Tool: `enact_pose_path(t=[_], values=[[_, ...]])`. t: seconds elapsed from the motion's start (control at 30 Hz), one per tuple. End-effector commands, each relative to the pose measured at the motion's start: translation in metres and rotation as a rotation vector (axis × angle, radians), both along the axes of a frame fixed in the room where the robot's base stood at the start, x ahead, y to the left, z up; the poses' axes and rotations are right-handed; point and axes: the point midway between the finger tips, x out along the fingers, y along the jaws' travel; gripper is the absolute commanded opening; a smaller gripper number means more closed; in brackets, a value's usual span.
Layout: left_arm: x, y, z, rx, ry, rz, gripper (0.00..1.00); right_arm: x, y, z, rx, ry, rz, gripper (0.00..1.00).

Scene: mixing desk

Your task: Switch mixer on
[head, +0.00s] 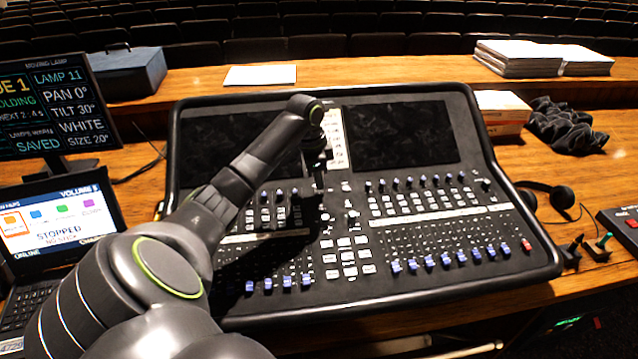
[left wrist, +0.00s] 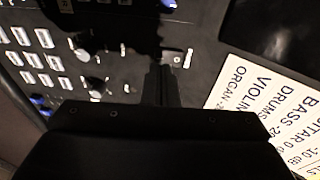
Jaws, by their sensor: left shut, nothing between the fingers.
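The mixer (head: 480,285) is a wide black console on the wooden desk, with knobs, blue-capped faders and white buttons. Its left screen (head: 240,135) and right screen (head: 400,135) are both dark. My left gripper (head: 319,188) points down over the console's middle strip, between the screens and the buttons. It is shut and empty. In the left wrist view its fingertips (left wrist: 160,72) are beside a small dark switch-like part (left wrist: 174,57) with a white mark. I cannot tell whether they touch it. My left arm hides part of the left screen and left faders. My right gripper is not in view.
A white label sheet (left wrist: 275,110) lies between the screens. A laptop (head: 60,220) and a monitor (head: 45,105) stand at left. Paper stacks (head: 520,57), dark cloth (head: 568,127) and headphones (head: 560,198) lie at right. A loose sheet (head: 260,75) lies behind the mixer.

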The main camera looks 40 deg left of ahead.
Motion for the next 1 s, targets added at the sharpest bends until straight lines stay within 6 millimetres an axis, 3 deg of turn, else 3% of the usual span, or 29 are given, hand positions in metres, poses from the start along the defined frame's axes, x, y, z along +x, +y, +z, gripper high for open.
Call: enact_pose_path(t=[1.0], values=[[0.0, 0.0, -0.016, 0.0, 0.001, 0.0, 0.0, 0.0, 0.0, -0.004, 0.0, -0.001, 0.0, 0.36]])
